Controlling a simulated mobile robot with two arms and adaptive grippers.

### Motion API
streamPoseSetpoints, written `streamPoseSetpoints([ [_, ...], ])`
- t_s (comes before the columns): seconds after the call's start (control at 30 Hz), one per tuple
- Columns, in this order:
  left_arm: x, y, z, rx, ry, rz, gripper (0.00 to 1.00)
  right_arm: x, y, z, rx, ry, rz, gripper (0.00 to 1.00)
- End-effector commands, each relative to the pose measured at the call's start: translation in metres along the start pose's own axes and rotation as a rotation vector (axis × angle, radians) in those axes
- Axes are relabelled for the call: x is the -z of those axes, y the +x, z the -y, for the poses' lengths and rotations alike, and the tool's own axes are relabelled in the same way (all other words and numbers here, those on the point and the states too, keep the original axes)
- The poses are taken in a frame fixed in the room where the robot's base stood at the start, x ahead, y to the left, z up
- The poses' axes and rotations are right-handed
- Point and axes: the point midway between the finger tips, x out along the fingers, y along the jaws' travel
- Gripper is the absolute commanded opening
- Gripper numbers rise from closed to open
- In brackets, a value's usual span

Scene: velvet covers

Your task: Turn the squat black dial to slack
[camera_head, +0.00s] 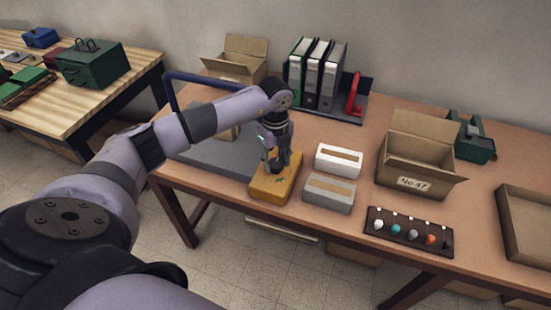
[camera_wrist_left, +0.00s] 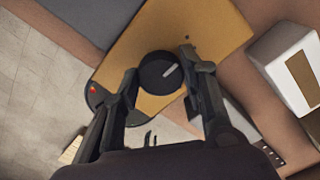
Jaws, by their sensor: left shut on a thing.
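The squat black dial (camera_wrist_left: 160,74) sits on top of a yellow box (camera_head: 270,189) near the table's front edge. The dial has a pale pointer line on its top. In the left wrist view the yellow box (camera_wrist_left: 128,45) shows around the dial, with a small red spot near one corner. My left gripper (camera_head: 273,165) reaches down over the yellow box from above. In the left wrist view its fingers (camera_wrist_left: 160,80) stand on either side of the dial, shut on it. The dial is hidden behind the gripper in the head view. My right gripper is not in view.
A white box (camera_head: 338,160) and a grey box (camera_head: 329,192) lie right of the yellow box. A dark strip with several coloured knobs (camera_head: 409,230) lies at the front. Binders (camera_head: 318,75) and an open carton (camera_head: 417,150) stand behind. A dark grey board (camera_head: 216,158) lies left.

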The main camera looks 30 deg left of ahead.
Motion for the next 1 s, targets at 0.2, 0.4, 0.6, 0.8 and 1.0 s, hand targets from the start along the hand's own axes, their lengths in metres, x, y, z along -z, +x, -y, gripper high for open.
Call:
streamPoseSetpoints([
  [0.2,-0.0014,-0.0015,0.0008,0.004,-0.032,0.003,0.11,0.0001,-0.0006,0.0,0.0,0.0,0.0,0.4],
  [0.4,-0.0014,-0.0015,0.0009,0.004,-0.035,0.003,0.11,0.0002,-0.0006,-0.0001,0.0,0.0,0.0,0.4],
  [0.6,-0.0014,-0.0015,0.0009,0.004,-0.034,0.003,0.41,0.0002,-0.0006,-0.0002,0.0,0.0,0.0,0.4],
  [0.8,-0.0009,-0.0009,0.0005,0.003,-0.032,0.002,0.54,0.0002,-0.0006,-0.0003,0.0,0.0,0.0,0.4],
  [1.0,-0.0004,-0.0004,0.0002,0.001,-0.031,0.001,0.59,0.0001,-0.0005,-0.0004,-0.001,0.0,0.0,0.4],
])
